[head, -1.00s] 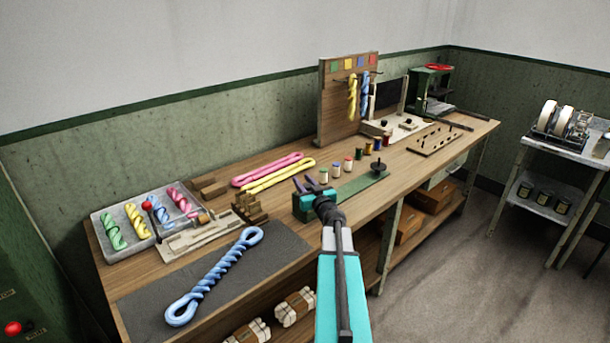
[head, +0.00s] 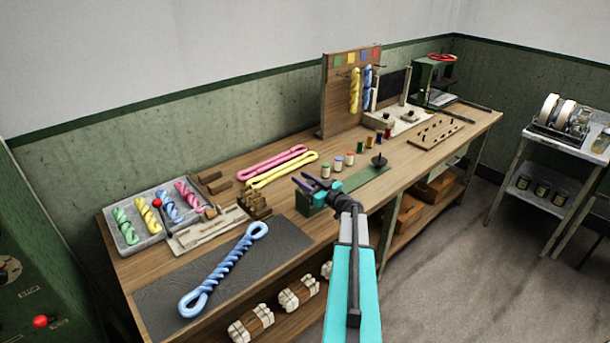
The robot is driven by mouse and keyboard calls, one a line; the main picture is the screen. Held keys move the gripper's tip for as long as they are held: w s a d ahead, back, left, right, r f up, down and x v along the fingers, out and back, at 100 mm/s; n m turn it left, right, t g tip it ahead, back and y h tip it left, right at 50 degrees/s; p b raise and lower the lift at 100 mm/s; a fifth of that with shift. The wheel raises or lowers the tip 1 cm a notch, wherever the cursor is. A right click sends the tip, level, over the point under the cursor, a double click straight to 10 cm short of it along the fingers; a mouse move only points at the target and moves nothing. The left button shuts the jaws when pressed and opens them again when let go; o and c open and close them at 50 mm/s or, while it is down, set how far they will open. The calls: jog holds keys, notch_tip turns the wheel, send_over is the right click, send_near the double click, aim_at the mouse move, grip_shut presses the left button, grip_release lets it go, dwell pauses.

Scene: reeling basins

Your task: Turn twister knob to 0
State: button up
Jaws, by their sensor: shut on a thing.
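The twister appears to be the long green fixture (head: 350,184) near the front edge of the bench, with a green block at its left end and a black spindle (head: 379,160) at its right end. My gripper (head: 308,184), with purple fingers, is at the green block. It is shut on a small part there, which I take to be the twister knob. The knob is largely hidden by the fingers and wrist. Its setting and any scale marks cannot be read.
Several small spools (head: 349,159) stand just behind the fixture. A wooden stepped block (head: 255,204) and a blue twisted skein (head: 224,268) on a dark mat (head: 160,298) lie to the left. Pink and yellow skeins (head: 282,169) lie behind.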

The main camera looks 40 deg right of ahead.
jog(key=y, duration=0.1)
jog(key=n+y+p, duration=0.1)
jog(key=n+y, duration=0.1)
jog(key=shift+a+f+y, duration=0.1)
jog(key=shift+a+y, duration=0.15)
jog(key=shift+y, duration=0.15)
jog(key=n+y, duration=0.1)
jog(key=n+g+y, duration=0.1)
jog(key=y, duration=0.1)
jog(key=shift+s+a+f, duration=0.1)
jog(key=shift+a, duration=0.25)
jog(key=n+g+y, duration=0.2)
jog(key=n+y, duration=0.1)
jog(key=shift+s+a+y, duration=0.2)
jog(key=shift+a+y, duration=0.1)
jog(key=shift+a, duration=0.1)
jog(key=shift+s+a+n+g+y+b, duration=0.25)
jog(key=shift+a+n+g+y+b, duration=0.1)
jog(key=shift+n+g+y, duration=0.55)
jog(key=o, duration=1)
jog(key=shift+o, duration=0.2)
